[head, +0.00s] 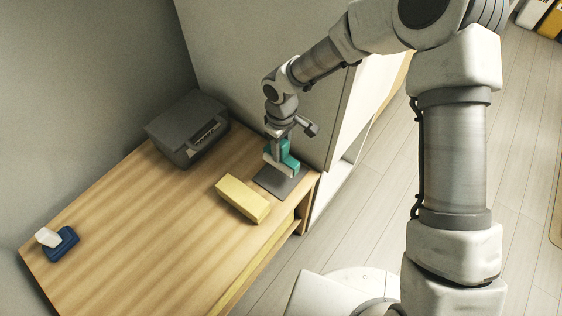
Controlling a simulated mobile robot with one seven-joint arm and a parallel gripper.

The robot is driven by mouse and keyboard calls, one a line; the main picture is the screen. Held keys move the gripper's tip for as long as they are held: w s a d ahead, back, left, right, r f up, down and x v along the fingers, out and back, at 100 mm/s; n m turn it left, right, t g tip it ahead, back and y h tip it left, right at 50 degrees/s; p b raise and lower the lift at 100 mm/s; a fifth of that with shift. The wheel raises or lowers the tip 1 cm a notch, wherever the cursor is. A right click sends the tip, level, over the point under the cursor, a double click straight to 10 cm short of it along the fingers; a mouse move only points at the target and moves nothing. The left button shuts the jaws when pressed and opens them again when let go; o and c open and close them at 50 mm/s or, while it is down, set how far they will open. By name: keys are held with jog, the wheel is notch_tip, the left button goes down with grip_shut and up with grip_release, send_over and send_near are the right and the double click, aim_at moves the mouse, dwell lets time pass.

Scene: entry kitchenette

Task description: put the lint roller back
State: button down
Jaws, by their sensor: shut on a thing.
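My gripper (275,150) points down over the right end of the wooden table and is shut on a teal object, which I take to be the lint roller (290,160). The gripper partly hides it, so its full shape is unclear. The teal object is over a dark grey square mat (284,186) at the table's right corner. I cannot tell whether it touches the mat or is held just above it.
A yellow block (243,198) lies just left of the mat. A dark grey box-like appliance (187,128) stands at the back. A blue item with a white top (62,243) sits at the far left. The table's (140,220) middle is clear; a pale cabinet wall (290,80) rises close behind my gripper.

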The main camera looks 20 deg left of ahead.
aim_at(281, 158)
notch_tip(281, 158, down, 5)
jog(key=shift+r+b, duration=0.1)
jog(key=shift+b, duration=0.35)
jog(key=shift+c, duration=2.2)
grip_release()
notch_tip(281, 158, up, 12)
jog(key=p, duration=0.2)
jog(key=shift+p, duration=0.35)
jog(key=shift+d, duration=0.1)
